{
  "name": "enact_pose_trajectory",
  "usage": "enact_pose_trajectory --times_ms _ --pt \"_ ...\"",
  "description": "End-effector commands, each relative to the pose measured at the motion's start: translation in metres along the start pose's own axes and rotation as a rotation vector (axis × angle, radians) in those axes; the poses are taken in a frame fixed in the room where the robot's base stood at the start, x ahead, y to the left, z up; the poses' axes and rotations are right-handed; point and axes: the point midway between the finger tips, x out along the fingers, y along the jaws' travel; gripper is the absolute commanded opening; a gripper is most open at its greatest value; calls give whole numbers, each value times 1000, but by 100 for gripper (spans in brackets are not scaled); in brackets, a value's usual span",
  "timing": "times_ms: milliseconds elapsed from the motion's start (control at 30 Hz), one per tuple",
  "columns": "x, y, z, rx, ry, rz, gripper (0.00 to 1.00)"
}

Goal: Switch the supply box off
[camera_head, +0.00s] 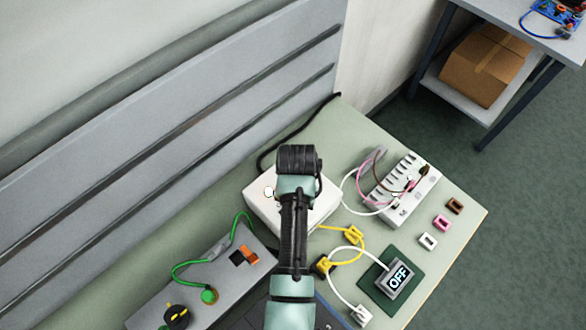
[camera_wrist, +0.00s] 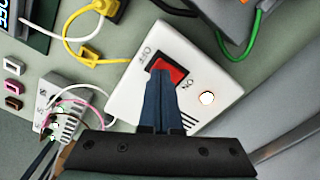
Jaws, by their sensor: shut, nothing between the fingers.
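The white supply box (camera_wrist: 210,55) has a red rocker switch (camera_wrist: 177,66) between the printed words OFF and ON. A round lamp (camera_wrist: 207,98) near its ON side looks lit. In the wrist view my gripper (camera_wrist: 160,74) is shut and empty, its fingertips over the switch and covering part of it. I cannot tell whether they touch it. In the head view the supply box (camera_head: 262,212) stands on the green bench, and my arm hides its switch and my fingertips.
A small display (camera_head: 396,279) reading OFF sits on a dark green mat. A terminal block (camera_head: 405,190) with pink and white wires stands to the right. Yellow plugs (camera_head: 353,235) and cables lie in front. A grey unit (camera_head: 228,262) with a green cable is at left.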

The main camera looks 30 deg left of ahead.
Motion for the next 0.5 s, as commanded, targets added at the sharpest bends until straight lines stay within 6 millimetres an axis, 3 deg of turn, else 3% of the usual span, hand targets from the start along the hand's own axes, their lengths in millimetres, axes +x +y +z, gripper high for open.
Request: enact_pose_trajectory --times_ms 500 --pt "9 0 0 0 -1 0 0"
